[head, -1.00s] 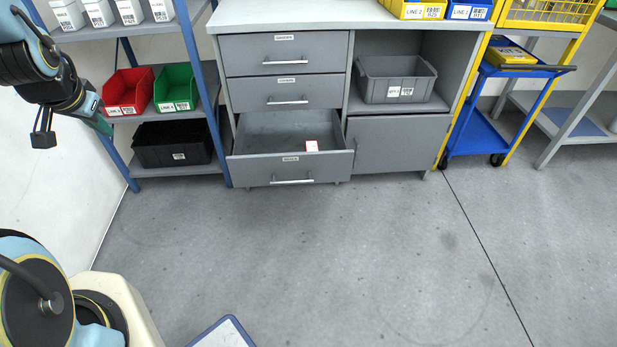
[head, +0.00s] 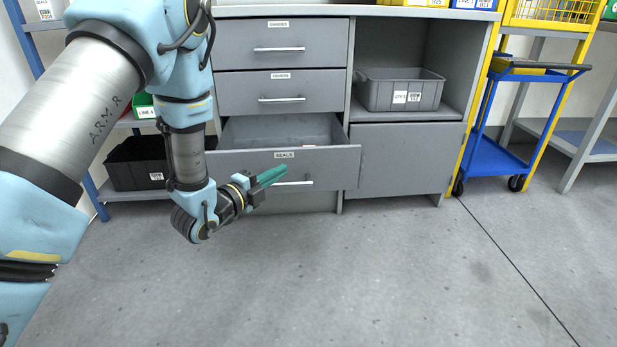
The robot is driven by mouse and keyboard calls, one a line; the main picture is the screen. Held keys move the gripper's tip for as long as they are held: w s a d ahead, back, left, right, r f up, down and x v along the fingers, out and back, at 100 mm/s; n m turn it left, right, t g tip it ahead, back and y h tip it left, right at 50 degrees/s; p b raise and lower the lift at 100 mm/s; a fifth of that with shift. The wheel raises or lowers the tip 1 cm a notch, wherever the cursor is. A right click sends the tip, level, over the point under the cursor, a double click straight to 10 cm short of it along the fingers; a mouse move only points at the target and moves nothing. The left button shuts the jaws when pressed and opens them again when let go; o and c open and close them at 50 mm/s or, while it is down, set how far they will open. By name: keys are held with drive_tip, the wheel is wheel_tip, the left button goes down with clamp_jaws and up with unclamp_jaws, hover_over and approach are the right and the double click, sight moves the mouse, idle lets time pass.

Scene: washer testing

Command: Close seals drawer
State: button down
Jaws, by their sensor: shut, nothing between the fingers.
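The seals drawer (head: 335,162) is the bottom drawer of the grey cabinet and stands pulled out. Its front bears a "SEALS" label and a bar handle, partly hidden behind my gripper. A small red-edged item shows just over its front rim. My gripper (head: 276,174) has teal fingers, shut and empty, in front of the drawer face near the label and handle. I cannot tell whether the fingertips touch the front.
Two drawers above, the upper (head: 310,45) and the middle one (head: 310,90), are shut. A grey bin (head: 400,92) sits in the open shelf above a shut cabinet door (head: 405,160). A black bin (head: 135,165) is on the left rack. A blue cart (head: 495,158) stands right. The front floor is clear.

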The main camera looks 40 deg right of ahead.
drive_tip(key=s+f, duration=0.1)
drive_tip(key=m+b, duration=0.1)
drive_tip(key=b, duration=0.2)
approach(318, 149)
drive_tip(key=s+d, duration=0.2)
drive_tip(key=d, duration=0.1)
drive_tip(key=w+d, duration=0.2)
drive_tip(key=shift+f+g+h+b, duration=0.3)
drive_tip(key=shift+b, duration=0.05)
drive_tip(key=shift+w+d+r, duration=0.1)
drive_tip(key=shift+w+d, duration=0.3)
drive_tip(key=shift+w, duration=0.05)
